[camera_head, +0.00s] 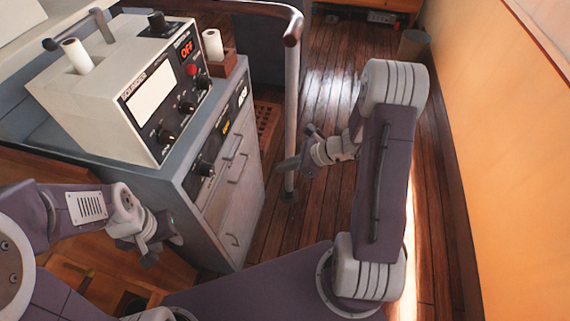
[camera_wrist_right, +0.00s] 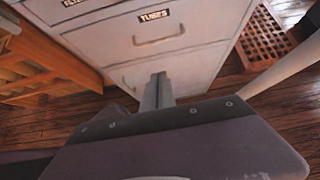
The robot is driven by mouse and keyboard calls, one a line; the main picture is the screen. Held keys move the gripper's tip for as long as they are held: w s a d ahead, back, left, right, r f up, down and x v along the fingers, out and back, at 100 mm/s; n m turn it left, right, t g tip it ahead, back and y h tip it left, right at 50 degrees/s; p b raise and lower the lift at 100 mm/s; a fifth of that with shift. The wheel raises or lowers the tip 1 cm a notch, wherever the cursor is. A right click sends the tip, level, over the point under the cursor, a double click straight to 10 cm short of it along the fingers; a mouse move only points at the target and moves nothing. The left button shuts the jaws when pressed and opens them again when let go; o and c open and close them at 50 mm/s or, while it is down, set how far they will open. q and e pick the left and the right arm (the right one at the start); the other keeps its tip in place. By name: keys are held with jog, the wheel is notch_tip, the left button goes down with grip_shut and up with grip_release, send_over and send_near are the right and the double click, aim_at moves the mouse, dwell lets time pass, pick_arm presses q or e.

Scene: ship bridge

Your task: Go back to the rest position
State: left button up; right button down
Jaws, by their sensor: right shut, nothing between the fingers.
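My left gripper (camera_head: 160,248) is at the lower left, near the left end of the grey cabinet (camera_head: 243,190). Its fingers are small and partly hidden by its own wrist, so their opening does not show clearly.
A beige radar console (camera_head: 90,100) and a small wooden holder (camera_head: 225,66) with a white roll stand on the cabinet. A post (camera_head: 291,120) with a curved rail rises beside it. An orange wall (camera_head: 500,160) bounds the right. Wooden floor (camera_head: 325,75) lies open beyond.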

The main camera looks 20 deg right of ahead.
jog(key=shift+s+d, duration=0.1)
jog(key=s+a+r+n+g+p, duration=0.35)
jog(key=a+r+n+p, duration=0.45)
jog(key=r, duration=0.6)
jog(key=s+d+r+n+g+h+p, duration=0.25)
jog(key=s+n+h, duration=0.35)
jog(key=s+n, duration=0.55)
jog(key=d+n, duration=0.1)
jog(key=d+n+t+h, duration=0.1)
jog(key=d+n, duration=0.1)
jog(key=d+f+n+h, duration=0.1)
jog(key=d+n, duration=0.1)
jog(key=shift+w+d+t, duration=0.25)
jog(key=shift+w+t, duration=0.05)
jog(key=shift+t, duration=0.1)
